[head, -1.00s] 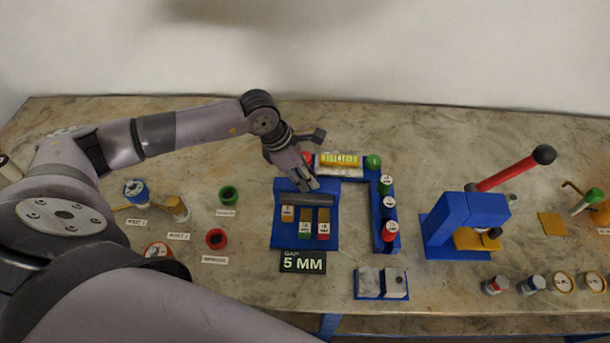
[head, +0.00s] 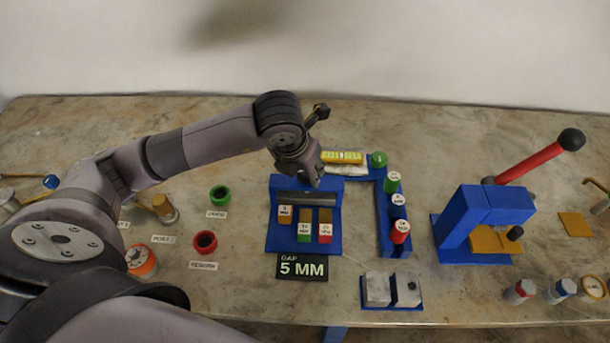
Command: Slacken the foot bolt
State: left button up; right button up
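I cannot single out the foot bolt by sight; no part in view is labelled as one. My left gripper (head: 306,172) points down over the back of a blue stand (head: 272,236), close to the grey cylinder (head: 306,198) lying across it. Its fingertips are too small and turned to show whether they are open or touch the cylinder. A small dark part (head: 318,113) juts up beside the wrist. On the stand's front are several labelled blocks, including a green-ended one (head: 304,237) and a red-ended one (head: 325,237). My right gripper is out of view.
A "GAP 5 MM" sign (head: 302,267) is in front of the stand. A blue rack (head: 392,246) with coloured caps stands right of it. Farther right is a blue press (head: 470,220) with a red lever (head: 530,164). Green (head: 219,195) and red (head: 205,242) rings lie left. The back table is clear.

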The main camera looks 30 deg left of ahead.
pick_arm(q)
jog(key=n+y+b, duration=0.1)
jog(key=n, duration=0.1)
jog(key=shift+d+f+n+b, duration=0.1)
jog(key=shift+d+n+b, duration=0.05)
jog(key=shift+n+b, duration=0.2)
jog(key=shift+n+y, duration=0.4)
jog(key=shift+n, duration=0.55)
jog(key=shift+r+n+g, duration=0.2)
jog(key=shift+n+g, duration=0.1)
jog(key=shift+n, duration=0.2)
jog(key=shift+r+n+y+p, duration=0.1)
jog(key=shift+n+y+p, duration=0.45)
jog(key=shift+n, duration=0.35)
jog(key=n+g+y+p, duration=0.1)
jog(key=n+p, duration=0.2)
jog(key=shift+w+d+r+p, duration=0.1)
jog(key=shift+w+p, duration=0.05)
jog(key=shift+p, duration=0.25)
jog(key=shift+f+n+g+p, duration=0.25)
jog(key=shift+n+g+p, duration=0.55)
jog(key=shift+n+p, duration=0.85)
jog(key=shift+n, duration=0.25)
jog(key=shift+f, duration=0.1)
